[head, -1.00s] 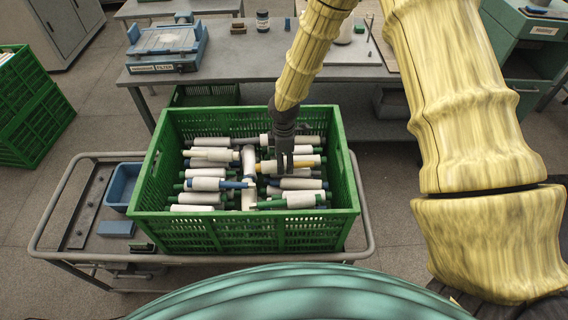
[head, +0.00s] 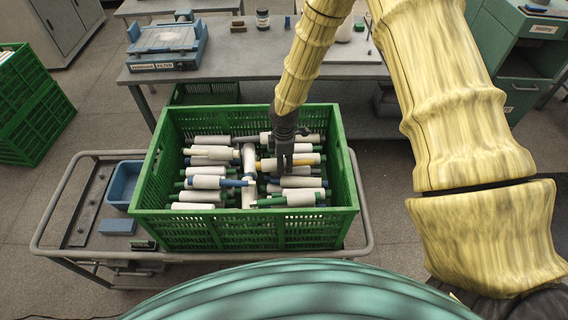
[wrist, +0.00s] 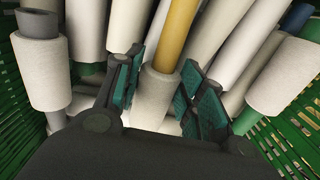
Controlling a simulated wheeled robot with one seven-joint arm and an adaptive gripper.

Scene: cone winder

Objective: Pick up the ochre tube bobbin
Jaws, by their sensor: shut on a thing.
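My gripper (head: 284,166) reaches down into the crate and also shows in the wrist view (wrist: 163,92). It is shut on the bobbin's yarn body, with a teal pad on either side. The fingers hide part of the bobbin in the head view.
Several white bobbins with blue, green and grey tubes crowd close around, one (head: 249,160) lying crosswise. The crate walls enclose the gripper. The crate stands on a grey trolley beside a blue bin (head: 122,187). A workbench (head: 232,55) stands behind.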

